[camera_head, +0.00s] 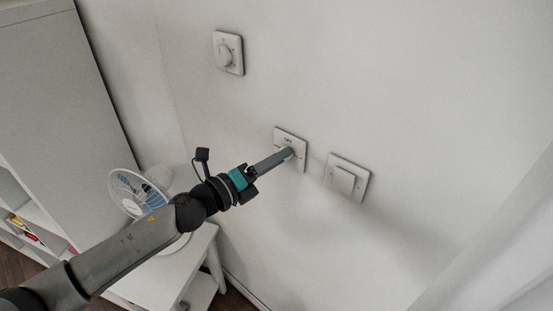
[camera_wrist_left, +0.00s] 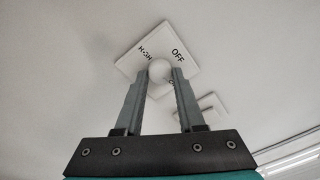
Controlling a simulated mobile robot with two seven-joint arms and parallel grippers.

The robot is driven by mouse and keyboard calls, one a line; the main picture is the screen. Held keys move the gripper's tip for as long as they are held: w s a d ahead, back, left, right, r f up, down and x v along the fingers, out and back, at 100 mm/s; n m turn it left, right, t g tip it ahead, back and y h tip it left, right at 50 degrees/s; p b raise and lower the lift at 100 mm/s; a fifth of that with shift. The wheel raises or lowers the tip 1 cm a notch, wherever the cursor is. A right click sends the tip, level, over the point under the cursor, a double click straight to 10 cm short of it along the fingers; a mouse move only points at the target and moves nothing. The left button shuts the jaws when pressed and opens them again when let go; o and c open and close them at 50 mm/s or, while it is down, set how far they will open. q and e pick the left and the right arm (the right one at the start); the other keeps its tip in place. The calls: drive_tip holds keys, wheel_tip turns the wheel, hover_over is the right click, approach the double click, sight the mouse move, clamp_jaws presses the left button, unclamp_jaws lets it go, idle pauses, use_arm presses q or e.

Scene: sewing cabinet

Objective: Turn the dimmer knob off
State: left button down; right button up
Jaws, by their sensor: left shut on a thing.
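The dimmer plate (camera_head: 296,138) is white and fixed to the wall in the middle of the head view. In the left wrist view the plate (camera_wrist_left: 177,39) carries the printed words OFF and what looks like HIGH. Its round white knob (camera_wrist_left: 159,69) sits between the two fingertips of my left gripper (camera_wrist_left: 160,76), which is shut on it. In the head view the left gripper (camera_head: 289,153) reaches the plate from the lower left, and its fingers hide the knob. I cannot tell which mark the knob points to. My right gripper is not in view.
Another white plate with a round knob (camera_head: 224,54) is higher on the wall at left. A flat switch (camera_head: 345,180) is close to the dimmer's right. A fan (camera_head: 127,190) stands on a white table (camera_head: 165,283) below. A tall cabinet (camera_head: 62,100) is at left.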

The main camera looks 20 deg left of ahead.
use_arm(q)
drive_tip(key=shift+d+n+t+y+p, duration=0.2)
drive_tip(key=shift+n+t+p, duration=0.45)
drive_tip(key=shift+n, duration=2.5)
drive_tip(key=shift+a+n+t+y+p, duration=0.1)
drive_tip(key=shift+n+t+y+p, duration=0.55)
drive_tip(key=shift+n, duration=2.45)
drive_tip(key=shift+d+n+t+h+p, duration=0.1)
drive_tip(key=shift+n+p, duration=1)
drive_tip(key=shift+n, duration=2.05)
drive_tip(key=c, duration=0.5)
unclamp_jaws()
drive_tip(key=shift+s+a, duration=0.1)
drive_tip(key=b+v, duration=0.2)
drive_tip(key=v, duration=1.3)
drive_tip(key=shift+s+r, duration=0.1)
drive_tip(key=shift+r, duration=0.1)
